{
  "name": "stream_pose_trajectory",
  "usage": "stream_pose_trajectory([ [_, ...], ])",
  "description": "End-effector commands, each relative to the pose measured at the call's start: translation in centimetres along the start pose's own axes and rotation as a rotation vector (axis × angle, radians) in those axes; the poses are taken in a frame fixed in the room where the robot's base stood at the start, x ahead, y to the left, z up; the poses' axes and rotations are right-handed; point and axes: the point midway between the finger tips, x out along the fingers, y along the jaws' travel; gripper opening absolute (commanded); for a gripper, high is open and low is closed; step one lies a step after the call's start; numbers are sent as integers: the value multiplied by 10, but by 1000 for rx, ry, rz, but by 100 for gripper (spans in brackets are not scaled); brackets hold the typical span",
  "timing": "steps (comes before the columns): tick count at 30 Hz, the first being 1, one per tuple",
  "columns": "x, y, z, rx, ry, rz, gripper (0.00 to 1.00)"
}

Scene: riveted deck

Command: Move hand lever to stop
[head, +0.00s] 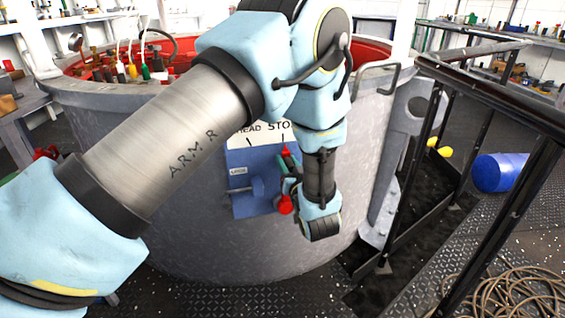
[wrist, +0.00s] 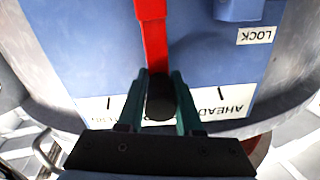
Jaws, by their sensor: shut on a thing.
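The hand lever (head: 285,204) is red and mounted on a blue panel (head: 240,157) on the side of a grey tank. Most of it is hidden by my arm in the head view. The wrist view shows its red shaft (wrist: 154,45) and black grip (wrist: 160,98), seen upside down. My gripper (wrist: 160,92) has its two green fingers shut around the black grip. The STOP label (head: 280,127) sits above the lever, right of AHEAD. In the wrist view the lever lies between the AHEAD label (wrist: 225,105) and a partly covered label at left; the middle mark is hidden.
A blue block (head: 258,187) with a LOCK label stands left of the lever on the panel. A black railing (head: 495,90) runs at right.

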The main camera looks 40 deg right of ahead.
Motion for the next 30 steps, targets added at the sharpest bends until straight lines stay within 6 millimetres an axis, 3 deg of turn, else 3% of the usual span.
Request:
stream_pose_trajectory([
  [3,-1,2,0,-1,1,4,0],
  [4,-1,2,0,-2,1,4,36],
  [11,0,1,0,-2,1,2,62],
  [22,-7,1,0,-2,1,3,63],
  [30,-55,1,0,-1,0,5,63],
])
